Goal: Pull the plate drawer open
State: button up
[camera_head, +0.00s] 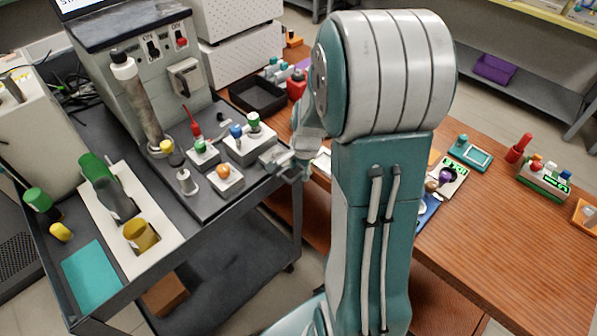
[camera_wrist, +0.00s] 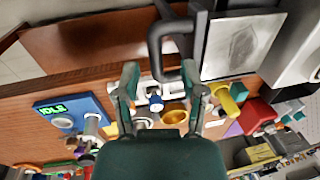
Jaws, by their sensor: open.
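A dark, squared U-shaped handle (camera_wrist: 153,50) stands ahead of my gripper in the wrist view, joined to a dark upright edge beside a grey panel (camera_wrist: 240,45). I cannot tell for sure that this is the plate drawer's handle. My gripper (camera_wrist: 160,72) is open, its two green fingers spread on either side of the handle's lower end. I see no firm contact. In the head view my gripper (camera_head: 289,168) is small and partly hidden by my arm, at the right edge of the black cart top. A bracket-like handle (camera_head: 185,76) shows on the grey instrument's front.
The black cart (camera_head: 215,205) holds a grey cylinder (camera_head: 140,100), small colour-capped vials and bottles. The wooden desk (camera_head: 480,240) at right carries a black tray (camera_head: 257,95) and several small devices. A blue device reading IDLE (camera_wrist: 70,115) shows in the wrist view.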

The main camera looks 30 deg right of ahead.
notch_tip(320, 180, up, 10)
jog(key=s, duration=0.1)
jog(key=shift+s, duration=0.4)
